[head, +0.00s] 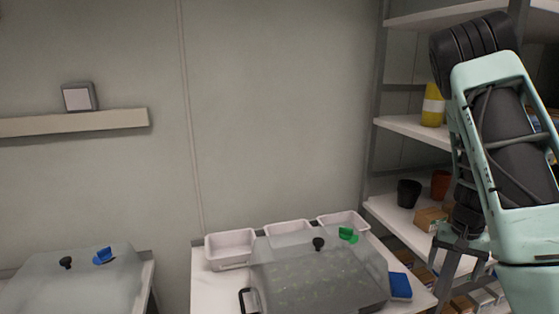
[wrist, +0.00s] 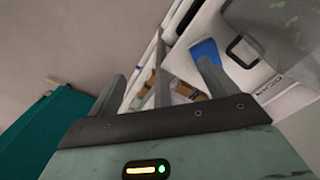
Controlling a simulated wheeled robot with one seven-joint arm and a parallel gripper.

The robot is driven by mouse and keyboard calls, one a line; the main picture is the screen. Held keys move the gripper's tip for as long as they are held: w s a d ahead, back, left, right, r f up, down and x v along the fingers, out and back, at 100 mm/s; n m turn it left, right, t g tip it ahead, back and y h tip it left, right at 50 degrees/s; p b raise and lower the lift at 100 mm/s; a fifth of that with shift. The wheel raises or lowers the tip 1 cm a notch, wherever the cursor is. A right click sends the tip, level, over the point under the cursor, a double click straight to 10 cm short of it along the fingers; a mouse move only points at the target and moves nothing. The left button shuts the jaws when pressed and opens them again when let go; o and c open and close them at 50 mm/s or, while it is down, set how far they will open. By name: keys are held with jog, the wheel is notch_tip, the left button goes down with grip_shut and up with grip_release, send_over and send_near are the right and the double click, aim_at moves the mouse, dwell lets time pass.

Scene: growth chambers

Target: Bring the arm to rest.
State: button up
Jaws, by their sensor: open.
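My gripper (head: 456,268) hangs at the right in the head view, fingers pointing down, in front of the shelving unit. In the wrist view my gripper (wrist: 161,84) shows its two fingers spread apart with nothing between them. My pale green arm is folded upright along the right side of the head view. The gripper is to the right of the clear-lidded chamber (head: 315,278) and its table, apart from them in the picture.
The shelving unit (head: 415,207) holds a black pot (head: 408,193), an orange pot (head: 440,184) and a yellow bottle (head: 433,105). White trays (head: 230,249) and a blue block (head: 400,286) lie by the chamber. Another lidded chamber (head: 75,285) stands left. Floor space separates the tables.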

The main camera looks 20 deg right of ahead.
jog(key=w+a+r+n+y, duration=0.1)
jog(key=w+a+r+n, duration=0.1)
jog(key=a, duration=0.7)
jog(key=w+a+r+n+y, duration=0.1)
jog(key=w+a+r+n, duration=0.15)
jog(key=a, duration=0.75)
jog(key=w+a+r+n, duration=0.2)
jog(key=a+n, duration=0.1)
jog(key=a, duration=0.6)
jog(key=s+a+r+n, duration=0.2)
jog(key=s+a, duration=0.2)
jog(key=a, duration=0.3)
jog(key=s+a+r+n, duration=0.3)
jog(key=s+a, duration=0.1)
jog(key=a, duration=0.3)
jog(key=shift+a+r+n+g, duration=0.2)
jog(key=shift+a+n+g, duration=0.15)
jog(key=shift+a+g, duration=0.05)
jog(key=o, duration=0.3)
jog(key=s+a+n, duration=0.1)
jog(key=s, duration=0.2)
jog(key=s+a+r+n+h, duration=0.1)
jog(key=s+a+n, duration=0.1)
jog(key=s, duration=0.1)
jog(key=s+a+r+n, duration=0.1)
jog(key=s+a, duration=0.1)
jog(key=s, duration=0.1)
jog(key=shift+s+a+r+n+t, duration=0.2)
jog(key=shift+s+n+t, duration=0.05)
jog(key=shift+n+t, duration=0.15)
